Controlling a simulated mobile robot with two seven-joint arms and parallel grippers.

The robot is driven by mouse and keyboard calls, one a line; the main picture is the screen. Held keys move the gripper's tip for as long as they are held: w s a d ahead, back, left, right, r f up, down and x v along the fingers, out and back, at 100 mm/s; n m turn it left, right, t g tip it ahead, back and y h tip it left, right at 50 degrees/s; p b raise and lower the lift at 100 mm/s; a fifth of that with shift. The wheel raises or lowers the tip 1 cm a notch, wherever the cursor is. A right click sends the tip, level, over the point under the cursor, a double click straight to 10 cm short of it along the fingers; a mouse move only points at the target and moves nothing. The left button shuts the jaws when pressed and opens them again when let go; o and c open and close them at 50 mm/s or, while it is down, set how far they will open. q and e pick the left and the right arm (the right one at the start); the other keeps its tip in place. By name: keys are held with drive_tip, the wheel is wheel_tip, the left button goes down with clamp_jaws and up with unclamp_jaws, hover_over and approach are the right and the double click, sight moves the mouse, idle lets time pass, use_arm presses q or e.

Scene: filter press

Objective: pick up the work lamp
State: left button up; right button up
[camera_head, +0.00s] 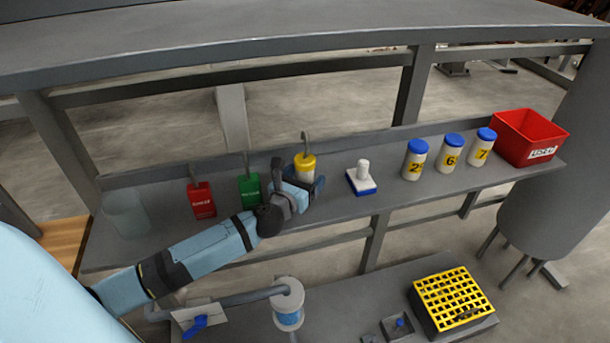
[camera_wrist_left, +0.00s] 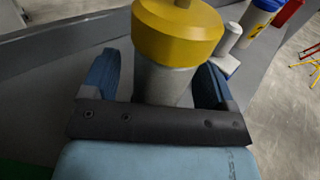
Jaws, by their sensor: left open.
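The work lamp (camera_head: 305,163) stands upright on the grey shelf (camera_head: 340,205). It has a yellow top with a grey hook and a pale body. My left gripper (camera_head: 298,180) is at the lamp, with its fingers open. In the left wrist view, the lamp's yellow cap (camera_wrist_left: 178,35) and grey body show between the two blue fingers (camera_wrist_left: 157,75), one on each side. A gap shows beside each finger. The lamp's lower part is hidden by the gripper. My right gripper is not in view.
Red (camera_head: 202,201) and green (camera_head: 249,189) tags stand left of the lamp, near a clear container (camera_head: 126,214). To the right are a white-and-blue block (camera_head: 362,182), numbered blue-lidded jars (camera_head: 414,161) and a red bin (camera_head: 529,138). An upper grey beam (camera_head: 300,66) crosses above.

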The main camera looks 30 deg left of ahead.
use_arm(q)
drive_tip(key=shift+w, duration=0.1)
drive_tip(key=c, duration=1.1)
drive_tip(key=shift+c, duration=0.2)
drive_tip(key=shift+r, duration=0.2)
